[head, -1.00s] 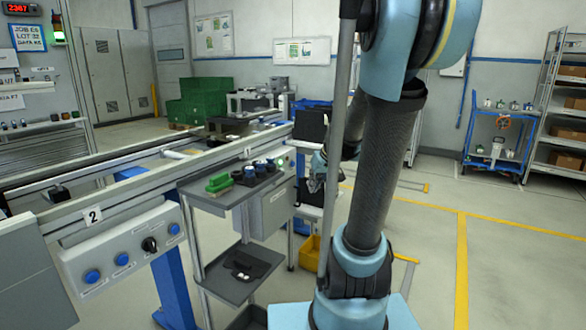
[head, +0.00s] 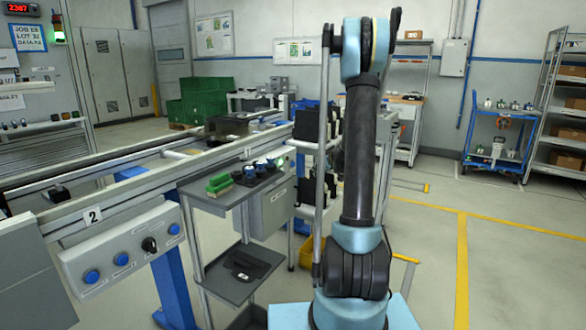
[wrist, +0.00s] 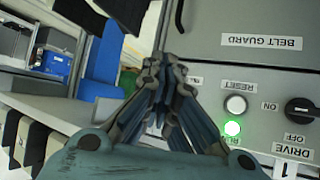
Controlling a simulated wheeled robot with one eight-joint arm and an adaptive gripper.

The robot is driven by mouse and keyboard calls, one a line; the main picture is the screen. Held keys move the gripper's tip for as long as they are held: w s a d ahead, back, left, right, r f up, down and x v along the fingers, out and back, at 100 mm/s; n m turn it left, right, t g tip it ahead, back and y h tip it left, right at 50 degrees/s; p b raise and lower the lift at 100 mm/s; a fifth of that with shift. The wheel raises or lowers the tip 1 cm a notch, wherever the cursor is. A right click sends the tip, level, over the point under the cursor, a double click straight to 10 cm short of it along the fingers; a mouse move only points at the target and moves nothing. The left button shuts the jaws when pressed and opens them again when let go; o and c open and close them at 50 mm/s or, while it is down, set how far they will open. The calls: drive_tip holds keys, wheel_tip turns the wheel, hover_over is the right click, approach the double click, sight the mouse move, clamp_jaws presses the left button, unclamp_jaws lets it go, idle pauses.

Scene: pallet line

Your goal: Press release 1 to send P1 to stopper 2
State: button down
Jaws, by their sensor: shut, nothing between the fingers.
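My gripper (wrist: 160,75) is shut and empty in the wrist view, in front of a grey panel (wrist: 215,60). The panel appears upside down, with labels BELT GUARD, RESET and DRIVE and a number 1. It carries a white button (wrist: 235,105), a lit green lamp (wrist: 232,128) and a black knob (wrist: 300,110). I cannot make out which control is release 1. In the head view my arm hides the gripper. The station 2 box (head: 125,250) has blue buttons and a black knob. A dark object (head: 228,126) sits on the far conveyor; I cannot tell whether it is P1.
The conveyor rail (head: 150,190) runs from lower left toward the back. A grey trolley (head: 222,200) with green and dark parts stands beside it. A yellow bin (head: 305,250) is partly hidden behind my arm. The floor at right (head: 500,260) is clear.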

sight(293, 164)
drive_tip(key=shift+w+d+f, duration=0.25)
drive_tip(key=shift+w+f, duration=0.05)
drive_tip(key=shift+w, duration=0.15)
drive_tip(key=shift+a, duration=0.1)
drive_tip(key=w+a, duration=0.5)
drive_tip(key=a, duration=0.2)
idle(0.4)
drive_tip(key=shift+w+a, duration=0.1)
drive_tip(key=shift+w, duration=0.05)
idle(1.3)
drive_tip(key=shift+w+a+r, duration=0.1)
drive_tip(key=shift+a, duration=0.1)
drive_tip(key=shift+w+a, duration=0.25)
drive_tip(key=shift+a, duration=0.1)
idle(1.0)
idle(0.5)
drive_tip(key=shift+s+d, duration=0.55)
drive_tip(key=shift+d, duration=0.15)
